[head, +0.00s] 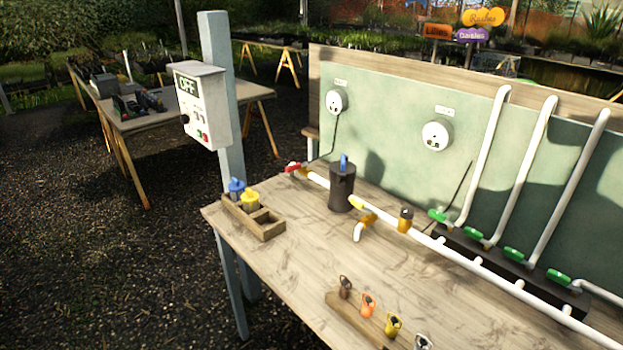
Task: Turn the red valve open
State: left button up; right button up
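The red valve (293,167) is a small red handle at the far left end of the white pipe (318,179), near the back of the wooden bench. It looks small here, and I cannot tell its exact handle angle. A dark canister with a blue top (342,186) stands close to its right, by the pipe. Neither of my grippers shows in the head view.
A wooden box (254,218) holds blue and yellow items at the bench's left corner. A control box (201,105) reading OFF hangs on a grey post (217,40).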

aim_at(296, 166)
jog(key=i+j, duration=0.5)
jog(key=i+j+z, duration=0.1)
jog(key=j+z, duration=0.2)
jog(key=z, duration=0.15)
jog(key=j+z, duration=0.25)
jog(key=z, duration=0.2)
jog(key=j+z, duration=0.4)
jog(key=i+l, duration=0.05)
